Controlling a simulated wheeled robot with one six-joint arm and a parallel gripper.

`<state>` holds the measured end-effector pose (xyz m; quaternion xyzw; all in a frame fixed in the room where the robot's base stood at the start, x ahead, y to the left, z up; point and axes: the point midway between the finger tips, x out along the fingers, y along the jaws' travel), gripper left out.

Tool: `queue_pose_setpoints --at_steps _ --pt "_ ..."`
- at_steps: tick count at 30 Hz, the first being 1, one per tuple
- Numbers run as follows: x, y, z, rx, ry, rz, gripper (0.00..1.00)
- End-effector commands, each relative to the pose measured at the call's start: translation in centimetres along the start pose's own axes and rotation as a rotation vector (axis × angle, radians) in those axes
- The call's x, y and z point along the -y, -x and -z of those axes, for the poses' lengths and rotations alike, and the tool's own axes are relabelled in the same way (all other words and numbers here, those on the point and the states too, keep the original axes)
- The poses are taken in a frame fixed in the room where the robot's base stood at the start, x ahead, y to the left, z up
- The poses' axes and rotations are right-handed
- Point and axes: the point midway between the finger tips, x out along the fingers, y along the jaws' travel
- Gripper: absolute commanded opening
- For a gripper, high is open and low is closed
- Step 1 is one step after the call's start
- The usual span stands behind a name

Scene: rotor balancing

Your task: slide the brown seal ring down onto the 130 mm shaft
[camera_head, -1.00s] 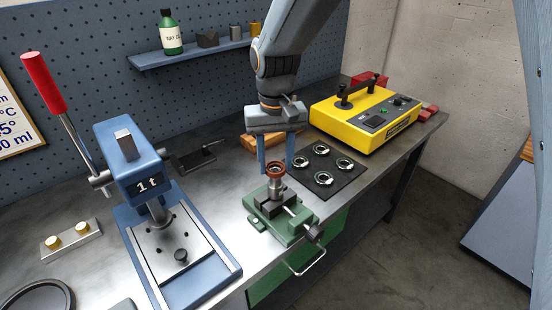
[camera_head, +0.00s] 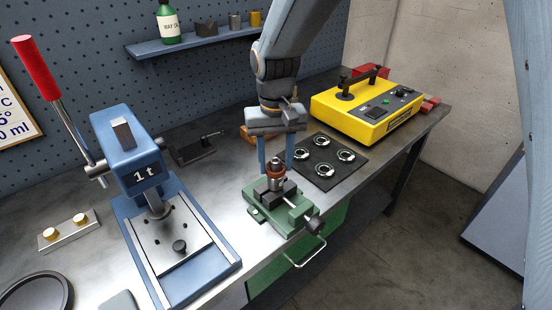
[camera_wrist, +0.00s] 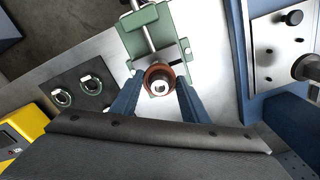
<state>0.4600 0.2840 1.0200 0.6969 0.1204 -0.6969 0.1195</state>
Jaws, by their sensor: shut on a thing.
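The brown seal ring (camera_head: 275,174) is around the upright steel shaft (camera_head: 277,162), whose top end shows above the ring. In the wrist view the ring (camera_wrist: 148,76) encircles the shaft end (camera_wrist: 159,87). The lower shaft stands between the dark jaws of a green vise (camera_head: 262,214), also in the wrist view (camera_wrist: 150,30). My gripper (camera_head: 275,170) comes from above, its two blue fingers shut on the ring from opposite sides; they also show in the wrist view (camera_wrist: 158,92). The gap between ring and vise jaws is hard to judge.
A dark mat (camera_head: 322,180) with several ringed parts lies right of the vise. A yellow machine (camera_head: 345,117) stands behind it. A blue press (camera_head: 125,160) with a red-handled lever is on the left. The vise screw handle (camera_head: 314,226) sticks out toward the bench's front edge.

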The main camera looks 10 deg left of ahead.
Motion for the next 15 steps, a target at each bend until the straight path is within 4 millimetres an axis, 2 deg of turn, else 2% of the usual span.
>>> queue_pose_setpoints --at_steps 7,15 --pt "0.0 -0.8 -0.02 0.0 0.0 0.0 0.21" --pt "0.0 -0.85 -0.02 0.0 0.0 0.0 0.21"
